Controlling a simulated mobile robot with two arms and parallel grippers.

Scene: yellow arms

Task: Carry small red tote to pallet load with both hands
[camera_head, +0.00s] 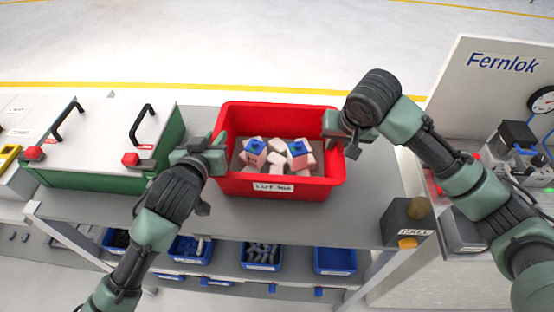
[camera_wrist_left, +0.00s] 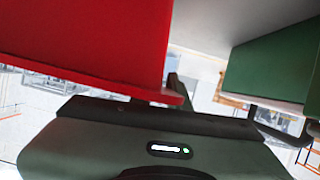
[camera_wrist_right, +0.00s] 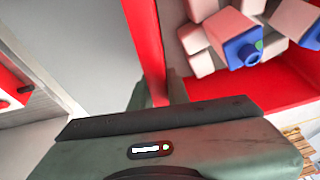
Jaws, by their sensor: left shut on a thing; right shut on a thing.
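The small red tote (camera_head: 232,188) is at the grey bench in the head view, with pale pink and blue pieces (camera_head: 277,155) inside and a white label on its front. My left gripper (camera_head: 218,150) is shut on the tote's left wall. My right gripper (camera_head: 334,135) is shut on its right wall. In the left wrist view the tote's red side (camera_wrist_left: 90,40) fills the upper left. In the right wrist view its red wall (camera_wrist_right: 145,45) runs into my gripper, whose fingertips are partly hidden. I cannot tell whether the tote touches the bench. No pallet is identifiable.
A green box (camera_head: 90,165) with black handles and red latches stands left of the tote. A black container (camera_head: 405,222) is at the bench's right. Blue bins (camera_head: 335,260) sit on the shelf below. A Fernlok panel (camera_head: 500,65) stands right. The grey bench top (camera_head: 300,220) is clear in front.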

